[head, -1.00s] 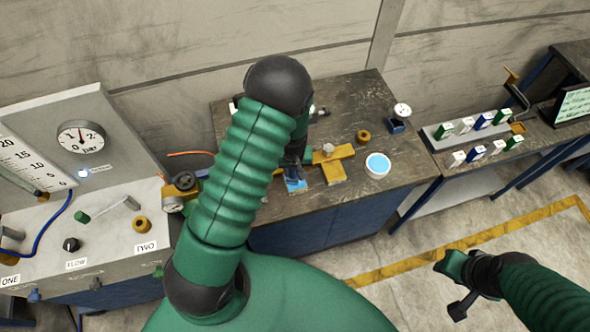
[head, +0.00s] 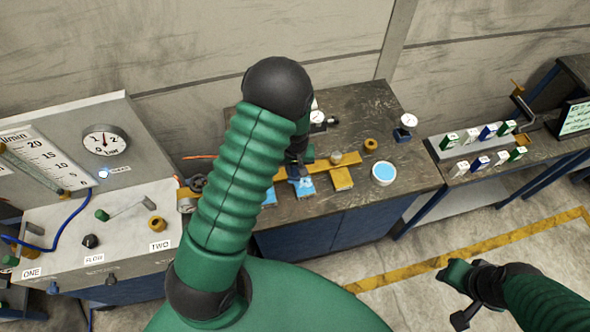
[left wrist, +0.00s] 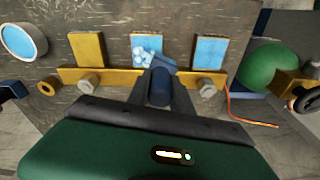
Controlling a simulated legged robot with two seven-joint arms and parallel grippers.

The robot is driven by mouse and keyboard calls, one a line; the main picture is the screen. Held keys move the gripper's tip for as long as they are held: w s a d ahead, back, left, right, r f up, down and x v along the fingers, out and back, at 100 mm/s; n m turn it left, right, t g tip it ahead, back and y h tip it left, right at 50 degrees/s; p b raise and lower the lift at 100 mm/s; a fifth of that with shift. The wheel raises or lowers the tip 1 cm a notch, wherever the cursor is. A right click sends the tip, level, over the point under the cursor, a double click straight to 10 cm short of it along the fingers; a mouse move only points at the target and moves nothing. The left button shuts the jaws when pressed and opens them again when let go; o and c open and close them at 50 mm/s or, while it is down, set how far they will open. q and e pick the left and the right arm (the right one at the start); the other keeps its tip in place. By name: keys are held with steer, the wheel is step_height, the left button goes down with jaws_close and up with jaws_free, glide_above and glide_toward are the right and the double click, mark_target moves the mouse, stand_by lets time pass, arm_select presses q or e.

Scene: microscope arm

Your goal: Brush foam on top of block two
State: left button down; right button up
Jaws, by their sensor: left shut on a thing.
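Three yellow blocks sit on a yellow bar on the dark bench. The middle block (left wrist: 146,48) has a blue top with white foam clumps on it, and also shows in the head view (head: 304,188). One outer block (left wrist: 209,52) has a plain blue top; the other (left wrist: 88,50) is bare yellow. My left gripper (left wrist: 160,92) is shut on a dark blue brush (left wrist: 159,84), whose head is at the near edge of the middle block; contact cannot be told. My right gripper (head: 461,291) is low at the right, away from the bench, its jaws unclear.
A white bowl of blue liquid (head: 383,173) stands at the bench's right. A yellow ring (head: 370,145) and a small gauge (head: 408,121) are near it. A gauge panel (head: 105,140) stands left. A rack of small bottles (head: 480,137) is right.

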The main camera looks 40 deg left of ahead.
arm_select(q)
steer(key=shift+r, duration=0.7)
steer(key=shift+s+a+r+p, duration=0.1)
steer(key=shift+s+r+p, duration=0.05)
steer(key=shift+r+p, duration=0.25)
steer(key=shift+a+f, duration=0.15)
